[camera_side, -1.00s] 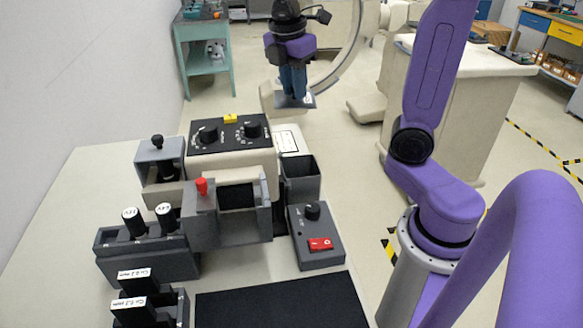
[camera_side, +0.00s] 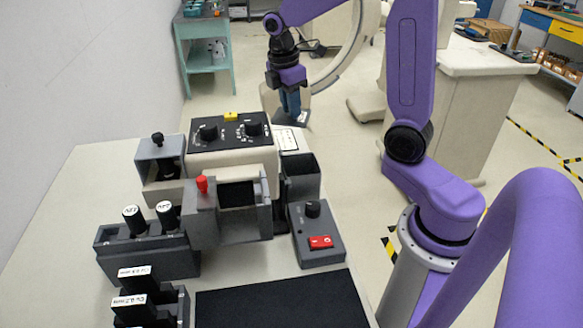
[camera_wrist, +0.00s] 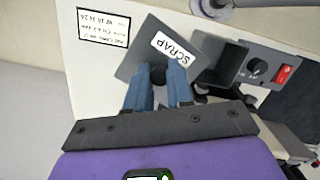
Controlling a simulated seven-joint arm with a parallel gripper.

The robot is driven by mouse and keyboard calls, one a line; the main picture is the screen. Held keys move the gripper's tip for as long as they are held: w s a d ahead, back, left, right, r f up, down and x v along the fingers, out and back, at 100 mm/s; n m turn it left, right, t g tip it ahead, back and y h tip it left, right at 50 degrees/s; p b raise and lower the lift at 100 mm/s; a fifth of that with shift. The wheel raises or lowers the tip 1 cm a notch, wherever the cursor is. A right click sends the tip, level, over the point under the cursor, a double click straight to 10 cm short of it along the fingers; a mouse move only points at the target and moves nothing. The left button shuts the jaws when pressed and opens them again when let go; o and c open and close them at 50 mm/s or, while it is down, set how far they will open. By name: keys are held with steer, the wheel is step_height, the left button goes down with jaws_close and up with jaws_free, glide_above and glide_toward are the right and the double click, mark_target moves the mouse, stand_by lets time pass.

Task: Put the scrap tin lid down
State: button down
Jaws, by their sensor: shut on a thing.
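My gripper (camera_side: 291,113) is shut on the knob of the scrap tin lid, a flat grey square plate with a white SCRAP label. The scrap tin (camera_side: 299,186) is a dark, open-topped square box. It also shows in the wrist view (camera_wrist: 235,55), to the right of the lid.
A white printed card (camera_side: 287,140) lies close to the lid. The black-topped unit with dials (camera_side: 230,133) stands left of the tin. A switch box (camera_side: 320,255) with a red rocker is in front of the tin. A black mat (camera_side: 280,305) lies at the front.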

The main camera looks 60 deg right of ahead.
step_height(320, 180, down, 14)
steer(key=shift+f, duration=0.1)
stand_by(0.5)
steer(key=shift+f, duration=0.2)
steer(key=c, duration=1)
jaws_free()
steer(key=r, duration=0.4)
steer(key=a+r, duration=0.1)
steer(key=r, duration=0.7)
steer(key=shift+w+a+r, duration=0.15)
steer(key=shift+w+a, duration=0.2)
